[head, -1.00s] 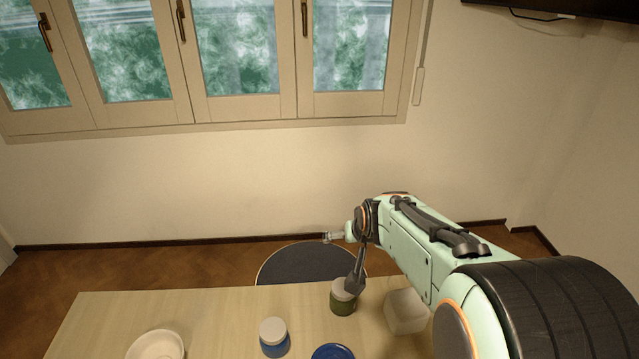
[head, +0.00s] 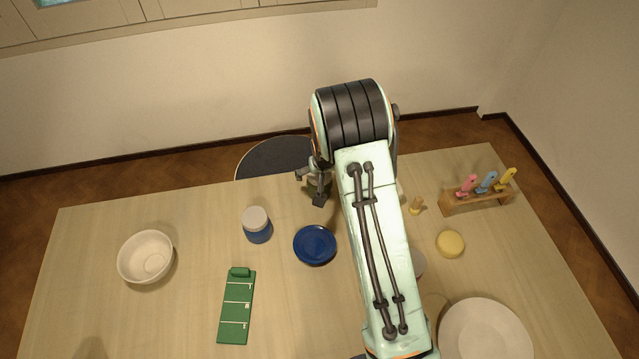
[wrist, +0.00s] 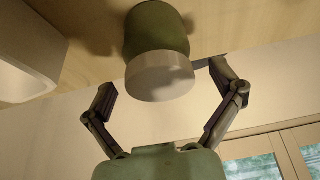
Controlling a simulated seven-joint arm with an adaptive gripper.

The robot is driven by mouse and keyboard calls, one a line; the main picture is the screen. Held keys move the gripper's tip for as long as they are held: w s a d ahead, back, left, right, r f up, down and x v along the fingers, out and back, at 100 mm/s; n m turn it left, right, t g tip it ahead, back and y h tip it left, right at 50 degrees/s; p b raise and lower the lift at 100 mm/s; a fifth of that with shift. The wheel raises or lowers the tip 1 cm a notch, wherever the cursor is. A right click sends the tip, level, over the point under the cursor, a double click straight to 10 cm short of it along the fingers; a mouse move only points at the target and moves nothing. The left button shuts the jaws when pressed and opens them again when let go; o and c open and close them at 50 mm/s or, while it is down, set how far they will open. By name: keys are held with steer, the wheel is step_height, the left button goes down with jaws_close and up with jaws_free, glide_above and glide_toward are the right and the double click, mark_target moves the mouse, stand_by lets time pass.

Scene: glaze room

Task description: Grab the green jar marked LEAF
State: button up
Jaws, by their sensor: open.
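The green jar with a pale lid (wrist: 158,45) shows upside down at the top of the wrist view, its lid toward my gripper. My gripper (wrist: 163,88) is open, with one finger to each side of the lid and a visible gap at the left finger. It also shows in the head view (head: 310,186), at the table's far edge. Whether a finger touches the jar I cannot tell.
A blue jar with a white lid (head: 257,225) and a blue dish (head: 315,246) stand nearby. A white bowl (head: 146,257) and green folded strip (head: 237,307) lie left. A rack of coloured tools (head: 478,198), a yellow disc (head: 450,243) and a large pale plate (head: 487,335) are right.

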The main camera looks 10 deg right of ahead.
steer(key=c, duration=1.4)
steer(key=shift+o, duration=0.2)
